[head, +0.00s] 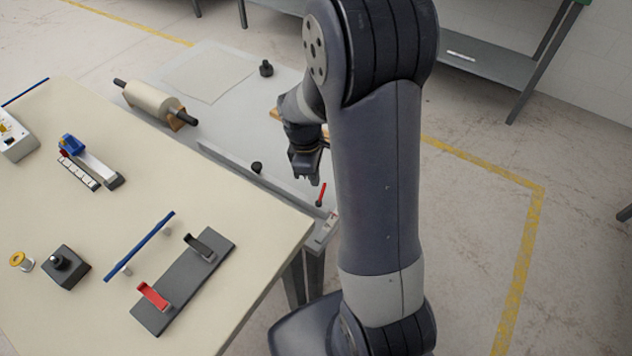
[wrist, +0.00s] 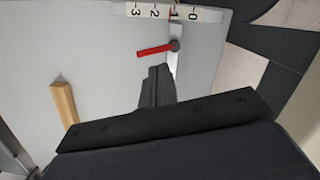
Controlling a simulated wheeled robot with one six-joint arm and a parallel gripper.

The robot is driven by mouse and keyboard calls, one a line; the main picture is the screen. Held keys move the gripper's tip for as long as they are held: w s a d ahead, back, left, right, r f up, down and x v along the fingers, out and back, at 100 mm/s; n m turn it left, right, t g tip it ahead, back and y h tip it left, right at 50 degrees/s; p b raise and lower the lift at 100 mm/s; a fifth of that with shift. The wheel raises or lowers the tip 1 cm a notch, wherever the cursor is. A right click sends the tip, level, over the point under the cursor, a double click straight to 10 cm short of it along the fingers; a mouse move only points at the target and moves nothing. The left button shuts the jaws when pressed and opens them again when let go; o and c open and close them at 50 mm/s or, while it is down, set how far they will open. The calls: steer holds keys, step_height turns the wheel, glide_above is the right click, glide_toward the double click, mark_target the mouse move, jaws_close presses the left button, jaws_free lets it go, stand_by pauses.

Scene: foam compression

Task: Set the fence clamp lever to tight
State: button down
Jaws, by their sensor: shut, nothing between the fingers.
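The red clamp lever (head: 322,192) stands out from a dark pivot near the right end of the grey fence bar (head: 240,172). In the wrist view the lever (wrist: 153,51) points left from its round dark pivot, just below a white numbered scale (wrist: 150,12) with a red mark near 1. My gripper (head: 307,178) is shut and empty, with its fingers pointing down, left of the lever. In the wrist view its fingertips (wrist: 160,70) are a little below the lever, with a visible gap. Any tight or loose marking on the clamp cannot be read.
A wooden bar (wrist: 64,103) lies on the grey table. A dark knob (head: 257,168) sits on the fence. A roller (head: 155,101) and a black knob (head: 266,68) are farther back. The cream bench (head: 90,200) at left holds several fixtures.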

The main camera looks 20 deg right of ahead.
step_height(320, 180, up, 7)
steer(key=shift+w+a, duration=0.3)
steer(key=shift+a, duration=0.1)
steer(key=shift+f, duration=0.1)
steer(key=f+n, duration=0.1)
steer(key=f, duration=0.1)
steer(key=f+n, duration=0.1)
steer(key=f, duration=0.2)
steer(key=f+n, duration=0.2)
steer(key=shift+s+f, duration=0.15)
steer(key=shift+s, duration=0.25)
steer(key=n, duration=0.1)
steer(key=a+n+t, duration=0.1)
steer(key=n, duration=0.1)
steer(key=shift+s+f+n, duration=0.1)
steer(key=shift+n, duration=0.2)
step_height(320, 180, up, 6)
steer(key=s+a+n+p, duration=0.1)
steer(key=a+n, duration=0.1)
steer(key=n, duration=0.5)
steer(key=shift+a+n+t, duration=0.3)
steer(key=shift+t, duration=0.1)
